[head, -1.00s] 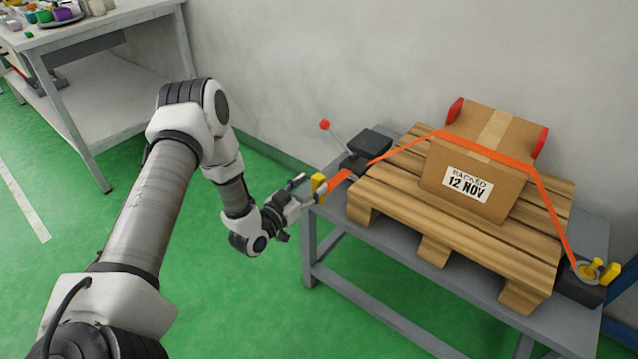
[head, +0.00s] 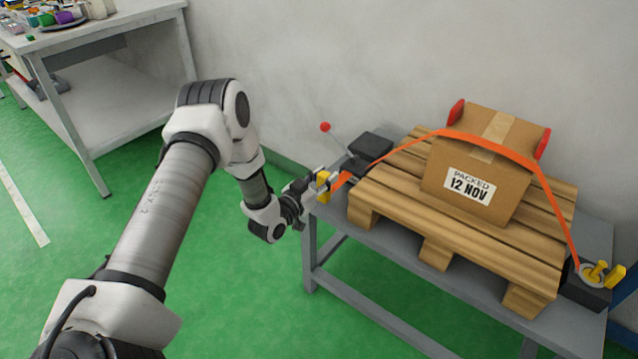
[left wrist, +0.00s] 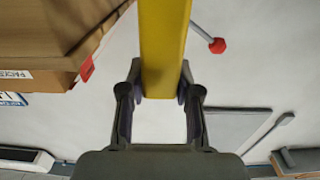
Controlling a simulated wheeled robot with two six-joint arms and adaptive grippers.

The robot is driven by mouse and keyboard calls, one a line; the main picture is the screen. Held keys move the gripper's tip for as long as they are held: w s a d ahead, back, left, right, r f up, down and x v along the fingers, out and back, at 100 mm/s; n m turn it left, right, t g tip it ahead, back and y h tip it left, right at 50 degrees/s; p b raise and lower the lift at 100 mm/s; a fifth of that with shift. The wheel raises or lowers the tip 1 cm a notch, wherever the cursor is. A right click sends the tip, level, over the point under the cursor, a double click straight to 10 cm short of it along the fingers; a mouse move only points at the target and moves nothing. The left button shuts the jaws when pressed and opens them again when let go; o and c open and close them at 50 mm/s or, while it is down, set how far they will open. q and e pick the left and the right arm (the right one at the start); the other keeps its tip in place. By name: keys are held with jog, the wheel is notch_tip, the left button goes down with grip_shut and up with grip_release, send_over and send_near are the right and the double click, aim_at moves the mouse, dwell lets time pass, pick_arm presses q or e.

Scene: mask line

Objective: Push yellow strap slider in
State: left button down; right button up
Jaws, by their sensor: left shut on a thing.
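The yellow strap slider (head: 322,187) sits at the left end of the orange strap (head: 484,146), just left of the black buckle block (head: 371,146). My left gripper (head: 327,181) is shut on the slider. In the left wrist view the slider (left wrist: 163,45) runs as a yellow bar between the two fingers of the left gripper (left wrist: 159,88). A short piece of orange strap shows between the slider and the block. The fingers partly hide the slider in the head view. My right gripper is not in view.
A cardboard box (head: 456,208) stands on a wooden pallet (head: 438,245) on a grey table (head: 372,255), under the strap. A red-knobbed lever (head: 326,127) rises by the block. A black anchor with yellow handles (head: 597,280) sits at the right end. Green floor lies left.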

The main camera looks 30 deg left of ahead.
aim_at(321, 180)
pick_arm(q)
jog(key=w+b, duration=0.2)
jog(key=w, duration=0.5)
jog(key=shift+d+r, duration=0.15)
jog(key=shift+d, duration=0.1)
jog(key=c, duration=1.2)
grip_release()
jog(key=o, duration=0.4)
jog(key=shift+w, duration=0.15)
jog(key=shift+w+d, duration=0.1)
jog(key=s, duration=0.8)
jog(key=s+a, duration=0.1)
jog(key=s, duration=0.3)
